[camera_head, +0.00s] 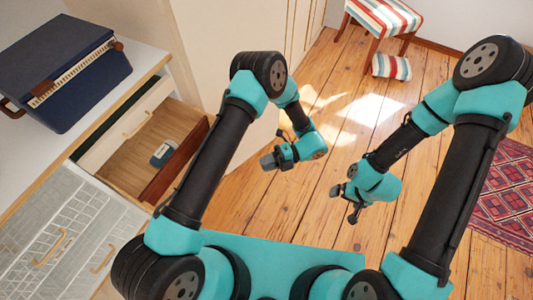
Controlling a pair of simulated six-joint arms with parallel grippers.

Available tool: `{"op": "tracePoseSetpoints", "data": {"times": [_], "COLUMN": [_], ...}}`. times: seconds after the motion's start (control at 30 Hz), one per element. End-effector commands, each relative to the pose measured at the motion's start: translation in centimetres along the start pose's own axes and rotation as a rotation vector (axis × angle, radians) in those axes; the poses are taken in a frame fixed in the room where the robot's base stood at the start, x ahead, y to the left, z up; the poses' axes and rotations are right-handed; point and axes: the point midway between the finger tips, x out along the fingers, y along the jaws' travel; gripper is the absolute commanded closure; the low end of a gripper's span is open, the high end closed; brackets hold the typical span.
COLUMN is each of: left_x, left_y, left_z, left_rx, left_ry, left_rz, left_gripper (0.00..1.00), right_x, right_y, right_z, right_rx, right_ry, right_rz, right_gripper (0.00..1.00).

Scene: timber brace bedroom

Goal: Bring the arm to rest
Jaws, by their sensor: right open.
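My left arm comes in from the left and bends over. Its gripper (269,162) hangs in the air right of the open drawer and looks empty, but its jaws are too small to read. My right arm rises at the right and folds back toward the middle. Its gripper (345,202) is open and empty above the wooden floor. Neither gripper touches anything that I can see.
An open drawer (180,165) holds a small dark teal item (163,153). A blue accordion-like case (62,65) stands on the white cabinet top (150,58). A striped chair (383,14) and a red patterned rug (508,200) lie beyond. The floor (310,200) between is clear.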

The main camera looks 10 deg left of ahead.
Motion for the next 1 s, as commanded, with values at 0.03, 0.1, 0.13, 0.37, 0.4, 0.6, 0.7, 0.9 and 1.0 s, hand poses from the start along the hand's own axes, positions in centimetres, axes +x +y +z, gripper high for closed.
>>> {"op": "tracePoseSetpoints", "data": {"times": [0.03,0.1,0.13,0.37,0.4,0.6,0.7,0.9,1.0], "left_x": [0.1,0.3,0.4,2.7,3.2,6.3,7.9,11.0,12.5], "left_y": [0.0,0.0,0.0,0.1,0.0,0.0,0.1,0.0,0.0], "left_z": [0.0,0.0,0.0,0.0,0.0,0.0,0.0,0.0,0.0], "left_rx": [0.0,0.0,0.0,0.002,0.001,0.001,0.002,0.001,0.002], "left_ry": [0.0,0.0,0.001,0.002,0.002,0.002,0.002,0.003,0.003], "left_rz": [0.0,0.0,0.0,0.002,0.001,0.001,0.002,0.002,0.001], "left_gripper": [0.77,0.77,0.77,0.77,0.77,0.77,0.77,0.77,0.77], "right_x": [0.0,0.0,0.0,0.0,0.0,0.0,0.0,0.0,0.0], "right_y": [0.0,0.0,0.0,0.0,0.0,0.0,0.0,0.0,0.0], "right_z": [0.0,0.0,0.0,0.0,0.0,0.0,0.0,0.0,0.0], "right_rx": [0.0,0.0,0.0,0.0,0.0,0.0,0.0,0.0,0.0], "right_ry": [0.0,0.0,0.0,0.0,0.0,0.0,0.0,0.0,0.0], "right_rz": [0.0,0.0,0.0,0.0,0.0,0.0,0.0,0.0,0.0], "right_gripper": [0.0,0.0,0.0,0.0,0.0,0.0,0.0,0.0,0.0]}}
